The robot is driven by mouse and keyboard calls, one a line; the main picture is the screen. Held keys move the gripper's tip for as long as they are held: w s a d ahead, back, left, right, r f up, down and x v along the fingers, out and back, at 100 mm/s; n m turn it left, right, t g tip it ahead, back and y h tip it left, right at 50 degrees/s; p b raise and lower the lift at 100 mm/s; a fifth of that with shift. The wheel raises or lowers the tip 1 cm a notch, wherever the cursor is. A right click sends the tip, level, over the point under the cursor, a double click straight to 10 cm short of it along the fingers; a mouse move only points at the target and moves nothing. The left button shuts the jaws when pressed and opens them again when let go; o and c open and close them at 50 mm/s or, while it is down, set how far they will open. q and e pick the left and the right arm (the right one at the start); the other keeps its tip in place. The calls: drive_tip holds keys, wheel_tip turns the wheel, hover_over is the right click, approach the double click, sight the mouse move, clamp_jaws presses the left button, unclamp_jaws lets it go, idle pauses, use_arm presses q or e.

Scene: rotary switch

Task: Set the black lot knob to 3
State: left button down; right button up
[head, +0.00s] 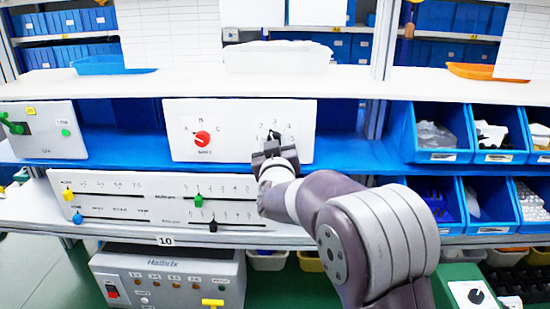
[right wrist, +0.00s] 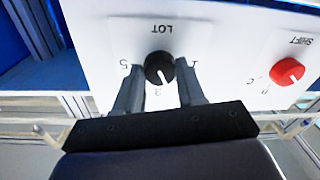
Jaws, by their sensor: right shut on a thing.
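The black lot knob (right wrist: 158,66) sits on a white panel (right wrist: 110,35). In the right wrist view the panel appears upside down, with the 3 below the knob, the 5 to its left and the 1 to its right. The knob's white pointer line slants to the lower right, between the 3 and the 1. My right gripper (right wrist: 159,92) has one finger on each side of the knob and is shut on it. In the head view my right gripper (head: 272,148) covers most of the knob. My left gripper is not in view.
A red shift knob (head: 203,138) is on the same panel, left of the lot knob. Below is a slider panel (head: 140,183) with coloured sliders. A grey box (head: 45,140) with a green lever stands left. Blue bins (head: 437,155) stand right.

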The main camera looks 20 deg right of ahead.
drive_tip(key=m+b, duration=0.1)
drive_tip(key=f+m+b, duration=0.1)
drive_tip(key=m+b, duration=0.1)
drive_tip(key=shift+m+b, duration=0.85)
drive_tip(key=shift+m, duration=0.15)
drive_tip(key=shift+r, duration=0.1)
drive_tip(key=o, duration=1)
drive_tip(key=shift+o, duration=0.2)
drive_tip(key=shift+a+r, duration=0.1)
drive_tip(key=shift+r, duration=0.1)
drive_tip(key=shift+s, duration=0.15)
drive_tip(key=b+v, duration=0.2)
drive_tip(key=v, duration=1)
drive_tip(key=shift+s+a+f+b, duration=0.2)
drive_tip(key=shift+f+b, duration=0.05)
drive_tip(key=shift+b, duration=0.15)
